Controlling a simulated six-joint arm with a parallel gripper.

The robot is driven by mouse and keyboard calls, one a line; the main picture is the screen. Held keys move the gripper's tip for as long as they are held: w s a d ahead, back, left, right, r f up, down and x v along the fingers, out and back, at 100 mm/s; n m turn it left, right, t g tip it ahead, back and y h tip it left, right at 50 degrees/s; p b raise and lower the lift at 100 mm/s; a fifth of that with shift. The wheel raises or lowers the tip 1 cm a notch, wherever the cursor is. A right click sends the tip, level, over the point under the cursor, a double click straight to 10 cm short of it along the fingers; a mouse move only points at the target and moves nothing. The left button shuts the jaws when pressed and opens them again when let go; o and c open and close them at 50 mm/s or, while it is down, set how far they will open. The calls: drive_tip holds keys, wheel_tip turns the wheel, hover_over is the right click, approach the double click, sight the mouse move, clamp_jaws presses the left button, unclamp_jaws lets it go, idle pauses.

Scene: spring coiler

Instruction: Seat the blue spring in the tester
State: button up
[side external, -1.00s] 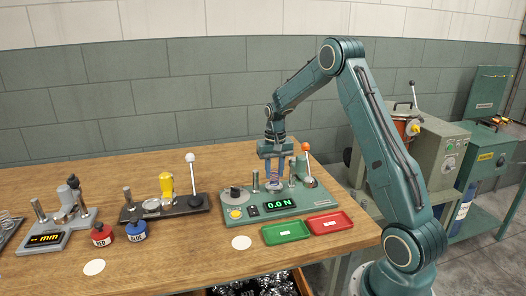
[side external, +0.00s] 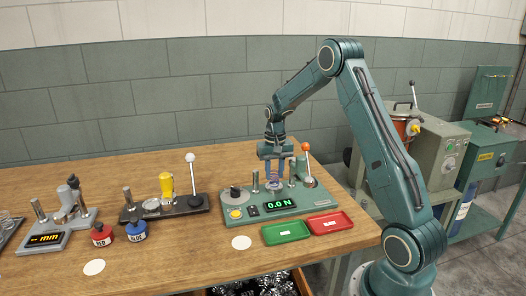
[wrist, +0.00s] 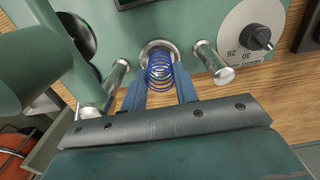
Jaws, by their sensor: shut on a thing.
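The blue spring (wrist: 159,72) stands between the fingers of my gripper (wrist: 160,92) in the wrist view. My gripper is shut on it. In the side view my gripper (side external: 273,166) is low over the tester (side external: 235,212), with the spring (side external: 273,184) showing small below it. In the wrist view the spring's far end is at the round metal seat (wrist: 158,46) of the tester, between two metal posts. I cannot tell whether the spring rests on the seat. The tester's display (side external: 280,205) reads 0.0 N.
A green tray (side external: 286,233) and a red tray (side external: 330,222) lie in front of the tester. The tester's orange-knobbed lever (side external: 306,160) stands right of my gripper.

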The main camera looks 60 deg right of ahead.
drive_tip(key=shift+f, duration=0.35)
idle(0.3)
drive_tip(key=o, duration=1.1)
drive_tip(key=shift+o, duration=0.2)
drive_tip(key=shift+r, duration=0.15)
drive_tip(key=shift+r, duration=1.8)
drive_tip(key=shift+r, duration=0.1)
drive_tip(key=shift+r, duration=2.35)
